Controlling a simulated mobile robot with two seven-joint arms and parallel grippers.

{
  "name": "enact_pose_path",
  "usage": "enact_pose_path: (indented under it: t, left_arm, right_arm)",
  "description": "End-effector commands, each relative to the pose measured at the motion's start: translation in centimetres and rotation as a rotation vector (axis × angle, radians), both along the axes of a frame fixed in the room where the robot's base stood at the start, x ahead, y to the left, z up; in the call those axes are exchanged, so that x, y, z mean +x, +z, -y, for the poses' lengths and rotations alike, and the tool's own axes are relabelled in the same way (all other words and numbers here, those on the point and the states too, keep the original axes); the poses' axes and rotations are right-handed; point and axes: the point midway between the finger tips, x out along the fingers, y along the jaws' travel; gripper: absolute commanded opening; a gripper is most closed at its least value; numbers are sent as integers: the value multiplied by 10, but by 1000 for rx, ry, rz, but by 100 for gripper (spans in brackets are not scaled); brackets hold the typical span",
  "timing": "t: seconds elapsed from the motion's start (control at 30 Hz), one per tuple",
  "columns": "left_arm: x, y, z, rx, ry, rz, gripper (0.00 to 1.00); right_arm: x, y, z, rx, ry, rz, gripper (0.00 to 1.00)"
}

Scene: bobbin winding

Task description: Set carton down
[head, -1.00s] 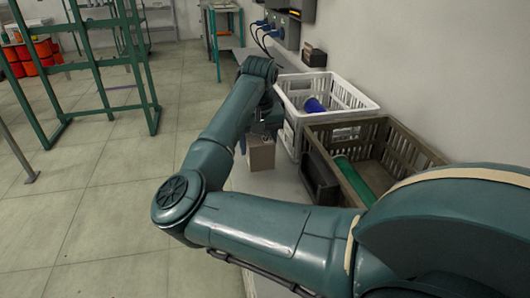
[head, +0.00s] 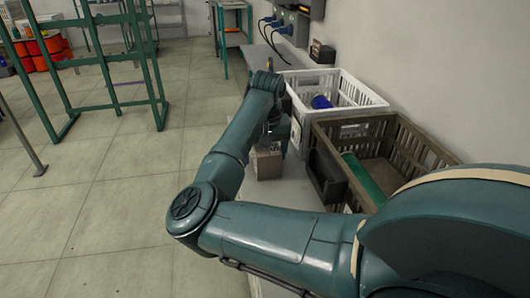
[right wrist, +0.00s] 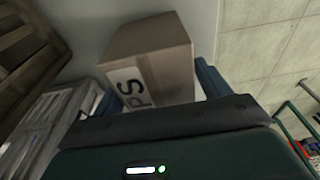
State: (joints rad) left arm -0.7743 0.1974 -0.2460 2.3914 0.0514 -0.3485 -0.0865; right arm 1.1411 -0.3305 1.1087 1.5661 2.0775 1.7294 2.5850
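The carton (head: 266,163) is a small brown box below the wrist of my right arm in the head view, at the bench's left edge. In the right wrist view the carton (right wrist: 150,65) shows a white label with dark letters and sits tilted in the picture. My right gripper (right wrist: 155,92) has a blue finger on each side of the carton, close against it, and looks shut on it. In the head view my right gripper (head: 270,140) is partly hidden by its own arm. I cannot tell whether the carton's underside touches the bench. My left gripper is not in view.
The pale bench (head: 275,195) runs along the wall. A white crate (head: 350,98) with a blue item and a brown crate (head: 435,157) with a green item stand right of the carton. A dark box (head: 325,178) is beside the brown crate. Green racks stand at the back left.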

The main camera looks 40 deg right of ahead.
Motion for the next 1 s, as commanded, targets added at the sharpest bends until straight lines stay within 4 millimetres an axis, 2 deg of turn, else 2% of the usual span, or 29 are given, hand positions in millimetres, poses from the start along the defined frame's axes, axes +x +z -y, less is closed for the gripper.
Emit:
enact_pose_path:
  t: [0.23, 0.37, 0.47, 0.8, 1.0]
  left_arm:
    - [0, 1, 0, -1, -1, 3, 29]
    - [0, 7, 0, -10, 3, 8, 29]
    - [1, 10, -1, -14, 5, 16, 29]
    - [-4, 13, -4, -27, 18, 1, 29]
    - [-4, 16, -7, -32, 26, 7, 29]
  right_arm:
    - [0, 0, 0, 0, 0, 0, 78]
    - [0, 7, 0, 0, 0, 1, 78]
    - [-1, 23, -2, 1, 0, 5, 78]
    - [-11, 94, -7, 0, 0, 4, 78]
    - [-15, 117, -9, 0, 0, 1, 78]
